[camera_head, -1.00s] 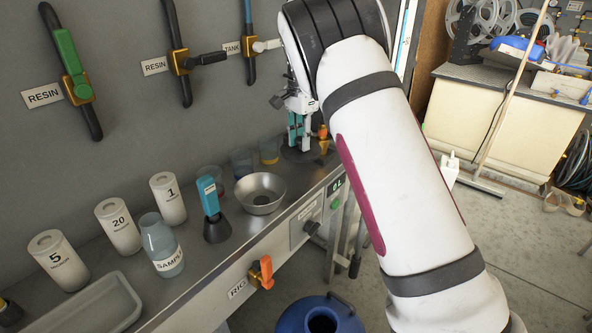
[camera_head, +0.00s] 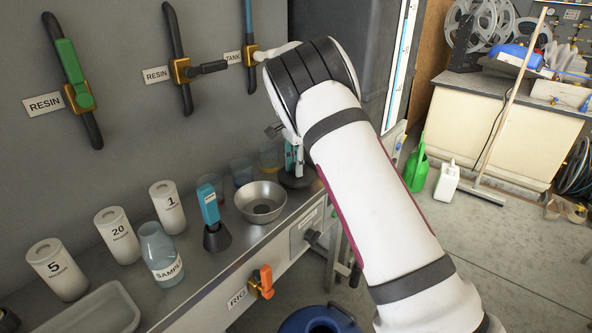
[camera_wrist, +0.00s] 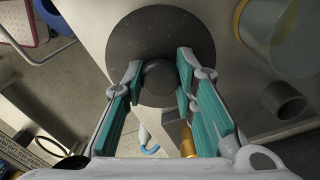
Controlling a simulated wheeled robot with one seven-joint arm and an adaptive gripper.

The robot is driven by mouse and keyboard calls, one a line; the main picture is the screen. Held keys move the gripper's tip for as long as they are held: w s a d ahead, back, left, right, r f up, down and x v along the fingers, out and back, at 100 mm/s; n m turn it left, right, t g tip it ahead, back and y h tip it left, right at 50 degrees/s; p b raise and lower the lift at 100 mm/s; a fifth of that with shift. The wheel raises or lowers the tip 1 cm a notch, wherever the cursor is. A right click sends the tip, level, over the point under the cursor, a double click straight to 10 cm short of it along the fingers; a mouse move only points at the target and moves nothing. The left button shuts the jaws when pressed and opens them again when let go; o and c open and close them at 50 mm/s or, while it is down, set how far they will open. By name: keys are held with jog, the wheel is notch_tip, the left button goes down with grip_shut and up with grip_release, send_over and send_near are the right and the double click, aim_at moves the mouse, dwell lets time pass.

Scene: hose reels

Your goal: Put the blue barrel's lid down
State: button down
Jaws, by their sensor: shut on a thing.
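The blue barrel (camera_head: 320,321) shows its top at the bottom edge of the head view, with a dark round opening. Its lid is a dark grey disc with a round knob, large in the wrist view (camera_wrist: 190,35). My gripper (camera_wrist: 161,74) is shut on the knob, one teal-padded finger on each side. In the head view the lid (camera_head: 298,181) is at the far right end of the steel bench (camera_head: 222,262), under my gripper (camera_head: 293,160) and partly hidden by my arm. I cannot tell whether it touches the bench.
A steel bowl (camera_head: 262,202), a teal-handled tool (camera_head: 211,215) and clear cups (camera_head: 242,170) stand left of the lid. A sample bottle (camera_head: 160,254) and white canisters (camera_head: 117,236) stand farther left. An orange valve (camera_head: 262,282) juts from the bench front.

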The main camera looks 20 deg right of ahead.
jog(key=shift+f, duration=0.65)
jog(key=shift+f, duration=0.1)
jog(key=c, duration=1.3)
grip_release()
